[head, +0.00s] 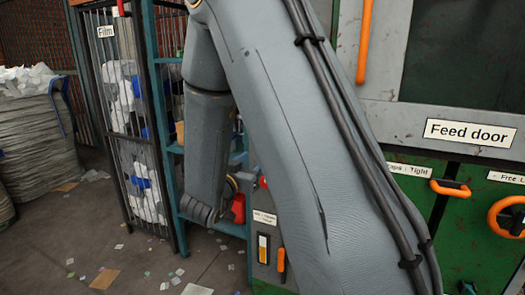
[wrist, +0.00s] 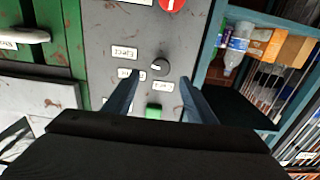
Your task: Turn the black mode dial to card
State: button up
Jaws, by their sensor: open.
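The black mode dial (wrist: 160,67) is a small round knob on a grey control panel (wrist: 100,22) in the wrist view. A light mark shows on it, toward its left side. Small white labels surround it: one at upper left (wrist: 125,51), one at left (wrist: 129,73) and one below right (wrist: 163,87); their print is too small to read surely. My gripper (wrist: 161,78) is open and empty, its two fingers pointing at the panel on either side of the dial. I cannot tell the remaining distance. In the head view my arm hides the dial.
A green button (wrist: 154,111) sits below the dial and a red one (wrist: 172,4) above it. A blue shelf (wrist: 208,48) with bottles stands to the right. In the head view, a feed door sign (head: 470,132) and orange handles (head: 451,187) are right of my arm.

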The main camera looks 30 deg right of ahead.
jog(key=x, duration=0.7)
jog(key=c, duration=1)
